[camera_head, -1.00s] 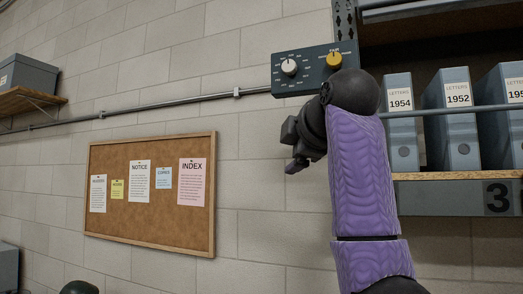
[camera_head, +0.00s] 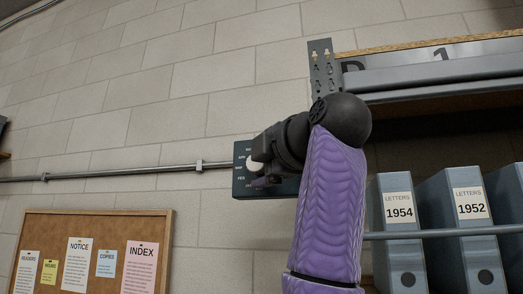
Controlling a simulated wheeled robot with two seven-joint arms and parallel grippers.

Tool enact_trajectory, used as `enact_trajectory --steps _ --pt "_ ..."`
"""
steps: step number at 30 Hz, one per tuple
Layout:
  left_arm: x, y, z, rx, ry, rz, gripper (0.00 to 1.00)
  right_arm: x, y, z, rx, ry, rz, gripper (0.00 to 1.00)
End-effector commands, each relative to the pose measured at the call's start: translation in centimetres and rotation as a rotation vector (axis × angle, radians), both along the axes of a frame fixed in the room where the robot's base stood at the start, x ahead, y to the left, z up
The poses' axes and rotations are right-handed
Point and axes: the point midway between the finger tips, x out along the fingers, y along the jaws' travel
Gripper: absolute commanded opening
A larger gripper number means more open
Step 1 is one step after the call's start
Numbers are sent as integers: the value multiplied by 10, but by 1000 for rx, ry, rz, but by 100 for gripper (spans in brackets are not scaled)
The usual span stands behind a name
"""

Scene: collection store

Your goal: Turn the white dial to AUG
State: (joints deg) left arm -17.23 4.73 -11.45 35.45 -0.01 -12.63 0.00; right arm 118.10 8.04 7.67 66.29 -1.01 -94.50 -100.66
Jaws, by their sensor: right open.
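The white dial (camera_head: 254,163) sits on the dark control panel (camera_head: 240,187) on the block wall, in the middle of the head view. Small labels ring the dial, too small to read surely. My right gripper (camera_head: 261,166) is open in front of the panel and overlaps the dial's right side. I cannot tell whether its fingers touch the dial. My gripper and wrist hide the panel's right part and the yellow dial. My left gripper is not in view.
A metal conduit (camera_head: 120,174) runs along the wall to the panel. A cork board (camera_head: 160,222) with notices hangs lower left. At right, a shelf holds grey letter files (camera_head: 399,225) behind a metal rail (camera_head: 440,233), close to my right arm.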

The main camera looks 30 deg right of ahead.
Motion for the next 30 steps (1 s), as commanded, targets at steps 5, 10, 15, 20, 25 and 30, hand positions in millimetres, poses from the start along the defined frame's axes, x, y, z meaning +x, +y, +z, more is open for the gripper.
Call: enact_trajectory --steps 5,10,15,20,25,30 --pt "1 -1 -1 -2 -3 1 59 0 0 -1 0 0 0 81" --pt "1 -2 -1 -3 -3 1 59 0 0 -1 0 0 0 49" --pt "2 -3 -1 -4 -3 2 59 0 0 -1 1 1 0 13" --pt "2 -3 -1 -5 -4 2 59 0 0 -1 1 3 0 0" --pt "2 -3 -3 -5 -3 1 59 0 0 -3 10 -8 0 0" --pt "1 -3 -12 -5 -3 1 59 0 -1 -6 53 -57 -1 0"
